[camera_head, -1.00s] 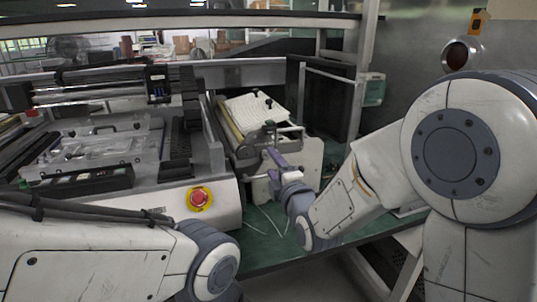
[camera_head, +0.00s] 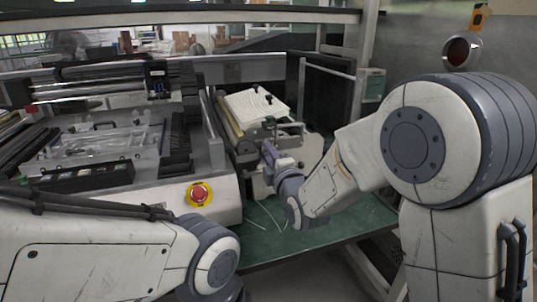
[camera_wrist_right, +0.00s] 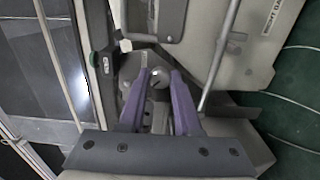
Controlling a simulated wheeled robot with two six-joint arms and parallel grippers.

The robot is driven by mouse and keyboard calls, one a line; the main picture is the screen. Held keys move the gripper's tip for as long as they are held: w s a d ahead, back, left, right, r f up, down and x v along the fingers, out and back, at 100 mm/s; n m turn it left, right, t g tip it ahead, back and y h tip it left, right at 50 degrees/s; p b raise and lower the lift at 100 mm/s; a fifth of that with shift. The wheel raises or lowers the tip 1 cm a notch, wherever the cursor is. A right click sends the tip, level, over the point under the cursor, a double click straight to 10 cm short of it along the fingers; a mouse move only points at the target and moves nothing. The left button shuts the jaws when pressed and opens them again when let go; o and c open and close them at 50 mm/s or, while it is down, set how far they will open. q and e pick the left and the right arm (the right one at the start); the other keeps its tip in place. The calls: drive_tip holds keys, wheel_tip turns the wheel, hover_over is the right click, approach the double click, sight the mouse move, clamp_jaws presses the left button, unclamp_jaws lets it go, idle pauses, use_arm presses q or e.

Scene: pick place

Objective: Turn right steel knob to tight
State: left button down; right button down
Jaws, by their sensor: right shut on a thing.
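The steel knob (camera_wrist_right: 160,80) is a small round metal piece on the grey machine unit in the right wrist view. My right gripper (camera_wrist_right: 163,74) has its two purple fingers closed on the knob, one on each side. In the head view my right gripper (camera_head: 268,150) is at the front of the unit with the white top plate (camera_head: 256,106). The knob is hidden there behind the fingers. My left arm lies across the lower left of the head view, and its gripper is out of the picture.
A red emergency button (camera_head: 199,194) on a yellow ring sits on the machine front, left of my right gripper. A metal bar (camera_wrist_right: 218,62) runs close to the right finger. The green tabletop (camera_head: 300,240) below is mostly clear, with thin pale cables.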

drive_tip(key=shift+f+m+b, duration=0.1)
drive_tip(key=shift+m+b, duration=2.05)
drive_tip(key=shift+m, duration=1.35)
drive_tip(key=c, duration=0.6)
unclamp_jaws()
drive_tip(key=v, duration=1)
drive_tip(key=shift+s, duration=0.3)
